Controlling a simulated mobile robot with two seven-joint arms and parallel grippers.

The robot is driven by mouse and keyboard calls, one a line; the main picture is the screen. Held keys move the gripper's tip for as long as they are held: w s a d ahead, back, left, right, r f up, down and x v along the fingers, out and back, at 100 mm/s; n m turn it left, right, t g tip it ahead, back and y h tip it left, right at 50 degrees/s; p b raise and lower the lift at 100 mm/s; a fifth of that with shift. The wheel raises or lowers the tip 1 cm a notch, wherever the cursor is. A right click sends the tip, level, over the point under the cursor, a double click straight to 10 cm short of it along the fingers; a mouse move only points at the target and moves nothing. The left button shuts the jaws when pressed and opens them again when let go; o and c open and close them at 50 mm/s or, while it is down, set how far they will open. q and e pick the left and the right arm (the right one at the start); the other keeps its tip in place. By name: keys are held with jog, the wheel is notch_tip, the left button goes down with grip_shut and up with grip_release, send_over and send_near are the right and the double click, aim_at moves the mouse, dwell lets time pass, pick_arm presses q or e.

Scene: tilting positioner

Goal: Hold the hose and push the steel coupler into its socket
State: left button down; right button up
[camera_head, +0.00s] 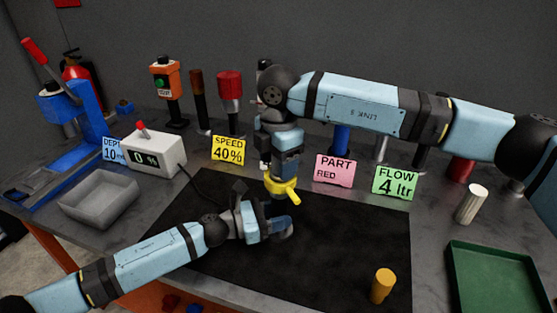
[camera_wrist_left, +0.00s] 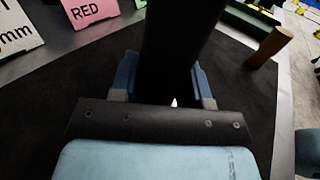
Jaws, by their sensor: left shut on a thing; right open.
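My left gripper (camera_head: 274,228) is low over the black mat. In the left wrist view its blue fingers (camera_wrist_left: 163,82) are on both sides of a thick black upright piece, apparently the hose (camera_wrist_left: 178,45), and are shut on it. My right gripper (camera_head: 285,172) points down just behind and above the left one and is open. A yellow part with a side lever (camera_head: 283,190) shows directly below it; I cannot tell if they touch. The steel coupler and its socket cannot be made out for certain; the arms and grippers cover that area.
The black mat (camera_head: 340,255) is mostly clear. A yellow-orange cylinder (camera_head: 383,286) stands at its front right. A pale metal cylinder (camera_head: 471,204) and a green tray (camera_head: 452,270) are to the right. A grey bin (camera_head: 98,215) and white display box (camera_head: 155,155) stand left. Sign cards (camera_head: 228,151) line the back.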

pick_arm(q)
jog(key=shift+s+r, duration=0.1)
jog(key=shift+r, duration=0.1)
pick_arm(e)
jog(key=shift+s+d+f, duration=0.1)
jog(key=shift+d+f, duration=0.05)
jog(key=shift+f, duration=0.35)
jog(key=shift+s+d+f, duration=0.1)
jog(key=shift+f, duration=0.35)
pick_arm(q)
jog(key=shift+f, duration=0.3)
pick_arm(e)
notch_tip(320, 180, up, 14)
jog(key=shift+w+a+f, duration=0.15)
jog(key=shift+f, duration=0.05)
pick_arm(q)
jog(key=c, duration=0.9)
grip_release()
jog(key=shift+w, duration=0.2)
jog(key=o, duration=0.4)
jog(key=shift+c, duration=0.2)
pick_arm(e)
jog(key=shift+w, duration=0.1)
